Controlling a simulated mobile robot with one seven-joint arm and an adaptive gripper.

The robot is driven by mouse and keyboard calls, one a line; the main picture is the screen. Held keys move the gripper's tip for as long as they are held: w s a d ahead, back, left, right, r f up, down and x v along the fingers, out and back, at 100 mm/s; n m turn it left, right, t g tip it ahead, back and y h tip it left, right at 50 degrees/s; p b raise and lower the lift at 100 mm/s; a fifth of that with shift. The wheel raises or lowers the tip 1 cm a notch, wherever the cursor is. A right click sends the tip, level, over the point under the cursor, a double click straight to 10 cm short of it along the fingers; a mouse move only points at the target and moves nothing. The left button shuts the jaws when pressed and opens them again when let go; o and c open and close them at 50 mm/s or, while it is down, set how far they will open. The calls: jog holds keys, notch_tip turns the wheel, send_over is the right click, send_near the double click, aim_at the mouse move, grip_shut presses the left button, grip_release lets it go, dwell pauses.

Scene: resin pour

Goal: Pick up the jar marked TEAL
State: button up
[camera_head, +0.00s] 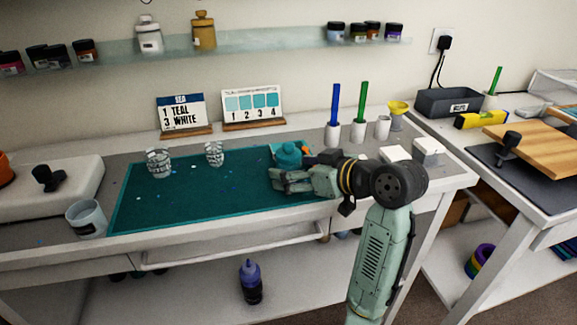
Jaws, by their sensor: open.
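No jar in view has a mark that I can read as TEAL. A small rounded teal object (289,154) stands at the back right of the dark teal mat (190,211), partly hidden by my gripper; I cannot tell whether it is the jar. My gripper (274,181) is open and points left, low over the mat just in front of this object. I cannot see whether they touch. Small dark-lidded jars (85,50) stand at the left of the wall shelf, and several more (358,32) at its right; their labels are too small to read.
A card (182,112) reading SEA, 1 TEAL, 3 WHITE and a teal swatch card (252,103) stand behind the mat. Two clear cups (158,163) (214,154) are on the mat. A bucket (86,219) is front left. White cups with sticks (333,133) stand behind my arm.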

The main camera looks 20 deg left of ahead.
jog(key=shift+x, duration=1.45)
jog(key=shift+c, duration=0.2)
jog(key=shift+r, duration=0.1)
jog(key=c, duration=1.5)
